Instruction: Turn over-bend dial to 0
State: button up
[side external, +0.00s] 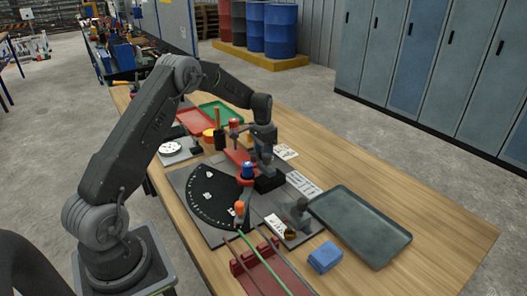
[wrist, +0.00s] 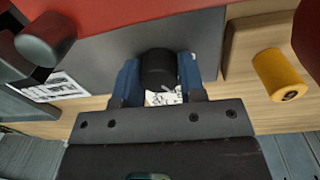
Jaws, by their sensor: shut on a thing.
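My gripper (wrist: 158,78) has its two blue fingers on either side of a short black round knob (wrist: 157,64) and is shut on it. The knob seems to be the over-bend dial; its pointer and setting cannot be read. A white marked label (wrist: 163,97) shows partly just below the knob, between the fingers. The knob cannot be made out there.
A black fan-shaped scale (side external: 211,199) lies left of my gripper. An orange-topped handle (side external: 239,208) stands in front. A grey tray (side external: 360,224) and blue block (side external: 325,257) are to the right. A yellow cylinder (wrist: 281,75) and dark cylinder (wrist: 46,37) flank the knob.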

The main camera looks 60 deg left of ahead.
jog(key=shift+n, duration=0.4)
jog(key=n, duration=0.5)
jog(key=shift+n, duration=0.3)
jog(key=n, duration=0.5)
jog(key=shift+d, duration=0.1)
jog(key=shift+n+t, duration=0.3)
jog(key=shift+n, duration=0.1)
jog(key=o, duration=0.9)
jog(key=r, duration=1.4)
jog(key=shift+s+a, duration=0.2)
jog(key=shift+s, duration=0.05)
